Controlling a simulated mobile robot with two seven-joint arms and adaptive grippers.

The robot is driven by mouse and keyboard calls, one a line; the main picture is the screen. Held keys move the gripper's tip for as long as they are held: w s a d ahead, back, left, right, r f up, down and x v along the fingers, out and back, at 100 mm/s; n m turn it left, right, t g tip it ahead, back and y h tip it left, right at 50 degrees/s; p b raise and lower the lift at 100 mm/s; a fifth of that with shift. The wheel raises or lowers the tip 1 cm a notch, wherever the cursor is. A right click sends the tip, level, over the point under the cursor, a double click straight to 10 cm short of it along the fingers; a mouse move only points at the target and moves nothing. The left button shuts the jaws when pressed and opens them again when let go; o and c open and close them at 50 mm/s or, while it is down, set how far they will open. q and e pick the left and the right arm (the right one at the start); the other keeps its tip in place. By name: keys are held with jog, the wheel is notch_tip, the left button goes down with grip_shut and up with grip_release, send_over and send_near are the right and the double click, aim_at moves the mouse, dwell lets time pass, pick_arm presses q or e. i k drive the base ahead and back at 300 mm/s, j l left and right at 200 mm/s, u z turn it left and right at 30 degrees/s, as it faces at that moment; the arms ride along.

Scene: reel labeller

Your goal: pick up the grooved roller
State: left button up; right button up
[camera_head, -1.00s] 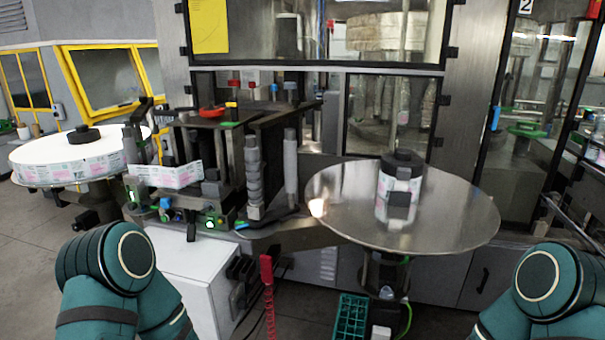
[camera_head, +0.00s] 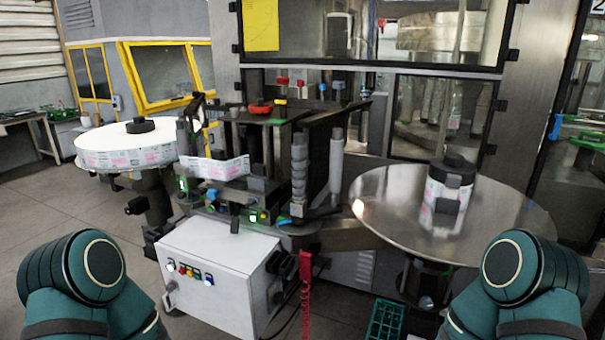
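A grey upright roller with ring-like grooves (camera_head: 299,170), which looks like the grooved roller, stands on the labeller in the middle of the picture. A smoother grey roller (camera_head: 336,165) stands just to its right. Only the teal upper links of my two arms show, at the lower left and lower right. Neither gripper is in view, and nothing is seen touching the grooved roller.
A white label reel (camera_head: 105,145) sits at left and a wide steel disc (camera_head: 400,205) with a small label roll (camera_head: 447,190) at right. A white control box (camera_head: 215,275) stands below the rollers. Open floor (camera_head: 60,200) lies at far left.

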aim_at(297, 149)
jog(key=z, duration=1.3)
jog(key=j+z, duration=0.55)
jog(key=j, duration=0.2)
